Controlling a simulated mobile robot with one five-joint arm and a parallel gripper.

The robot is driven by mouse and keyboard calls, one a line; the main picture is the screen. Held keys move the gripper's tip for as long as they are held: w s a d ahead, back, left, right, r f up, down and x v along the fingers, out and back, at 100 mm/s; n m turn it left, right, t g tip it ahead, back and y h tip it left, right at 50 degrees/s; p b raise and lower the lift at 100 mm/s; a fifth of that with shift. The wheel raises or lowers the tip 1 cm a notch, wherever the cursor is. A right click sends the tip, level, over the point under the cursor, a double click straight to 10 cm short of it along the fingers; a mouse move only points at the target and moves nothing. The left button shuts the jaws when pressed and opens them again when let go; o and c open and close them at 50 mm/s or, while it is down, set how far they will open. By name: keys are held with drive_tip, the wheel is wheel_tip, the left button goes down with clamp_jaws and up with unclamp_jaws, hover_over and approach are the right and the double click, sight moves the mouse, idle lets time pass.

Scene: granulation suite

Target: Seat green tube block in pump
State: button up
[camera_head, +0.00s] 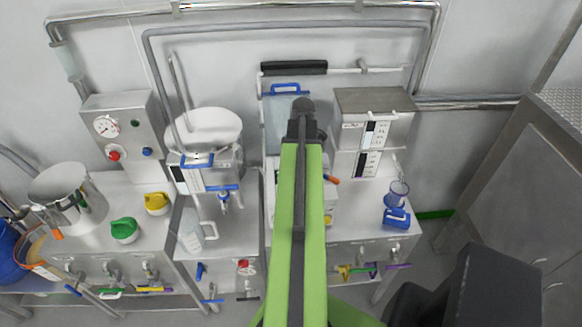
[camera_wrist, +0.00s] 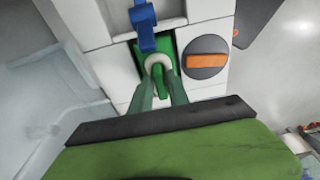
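The pump (camera_wrist: 205,32) fills the upper middle of the wrist view as a white panelled body with a round grey knob (camera_wrist: 205,57) bearing an orange bar. In the head view the pump (camera_head: 328,208) is partly hidden behind my green arm. The green tube block (camera_wrist: 167,46), with a pale tube loop (camera_wrist: 158,61), is at the recess in the pump's face, just under a blue lever (camera_wrist: 143,17). My gripper (camera_wrist: 159,75) reaches up to it with two greenish fingers and appears shut on the block's lower part. Whether the block is fully seated cannot be seen.
In the head view, a green-capped item (camera_head: 124,229), a yellow one (camera_head: 157,203) and a steel pot (camera_head: 75,195) stand on the left bench. A blue-fitted cup (camera_head: 397,195) stands right of the pump. Stacked steel units (camera_head: 372,105) rise behind it.

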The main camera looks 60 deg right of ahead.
drive_tip(key=shift+o, duration=1.3)
wheel_tip(320, 180, up, 17)
drive_tip(key=s+d+p, duration=0.1)
drive_tip(key=s+p, duration=0.1)
drive_tip(key=p, duration=1.5)
drive_tip(key=shift+d, duration=0.25)
drive_tip(key=shift+s+r, duration=0.1)
